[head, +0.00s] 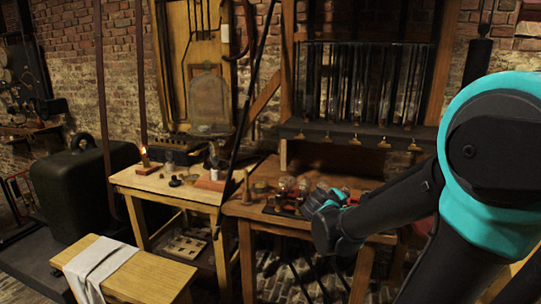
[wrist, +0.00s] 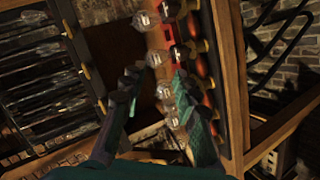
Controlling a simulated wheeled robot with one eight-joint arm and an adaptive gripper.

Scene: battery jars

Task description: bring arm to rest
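My gripper (head: 325,198) is over the right-hand wooden table in the head view, at the end of my black and teal arm. In the wrist view my gripper (wrist: 156,82) has its two fingers spread apart, with nothing visibly clamped between them. In the head view, glass pieces (head: 286,184) stand on the table just left of my gripper, and my gripper hides part of the tabletop.
The right table's edge (head: 262,216) lies below my gripper. A rack of tall glass tubes (head: 360,85) stands behind. A bench (head: 150,276) with a cloth (head: 97,262) stands at front left.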

